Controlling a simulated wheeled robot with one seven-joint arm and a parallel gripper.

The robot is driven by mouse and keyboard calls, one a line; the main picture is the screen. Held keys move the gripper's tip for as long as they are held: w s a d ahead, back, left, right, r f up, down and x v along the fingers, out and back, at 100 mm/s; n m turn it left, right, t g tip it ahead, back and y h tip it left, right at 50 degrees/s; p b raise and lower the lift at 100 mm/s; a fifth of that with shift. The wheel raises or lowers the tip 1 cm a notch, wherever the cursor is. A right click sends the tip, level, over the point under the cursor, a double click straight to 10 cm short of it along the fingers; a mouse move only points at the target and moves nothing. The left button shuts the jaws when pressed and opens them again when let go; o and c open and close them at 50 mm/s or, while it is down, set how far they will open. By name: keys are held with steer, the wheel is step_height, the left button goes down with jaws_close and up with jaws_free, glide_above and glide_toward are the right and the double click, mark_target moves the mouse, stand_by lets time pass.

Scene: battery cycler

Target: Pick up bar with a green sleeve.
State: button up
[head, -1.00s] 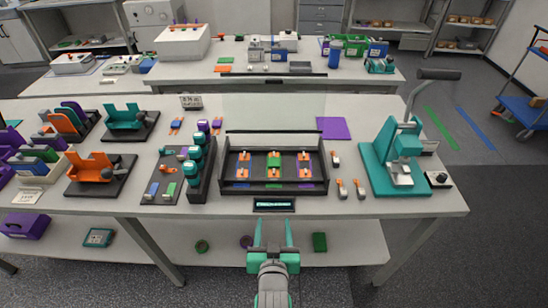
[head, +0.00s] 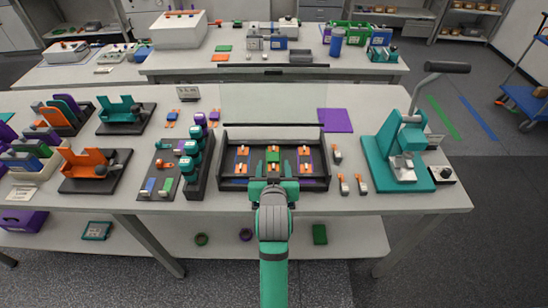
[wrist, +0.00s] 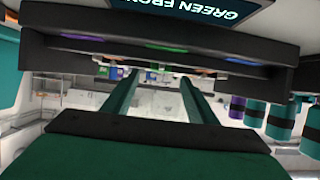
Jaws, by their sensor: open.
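A small green-sleeved piece (head: 167,187) lies on the dark mat at the left, beside a blue one (head: 150,186); it looks like a short bar, but is too small to be sure. More green (head: 273,155) shows in the middle of the dark tray (head: 222,183), among orange pieces; I cannot tell whether it is a bar's sleeve. My gripper (head: 273,168) is at the middle of the tray's front edge in the head view. In the wrist view my two fingers (wrist: 160,95) stand apart with nothing between them, pointing toward the tray's underside or front edge.
A row of teal cylinders (head: 188,165) stands left of the tray. A teal press (head: 400,150) with a long lever stands at the right. Loose orange-ended pieces (head: 344,184) lie between them. A purple sheet (head: 335,120) lies behind.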

mark_target(273, 156)
steer(key=shift+x, duration=2.65)
steer(key=shift+r, duration=0.15)
steer(key=shift+w+a, duration=0.1)
steer(key=c, duration=1.2)
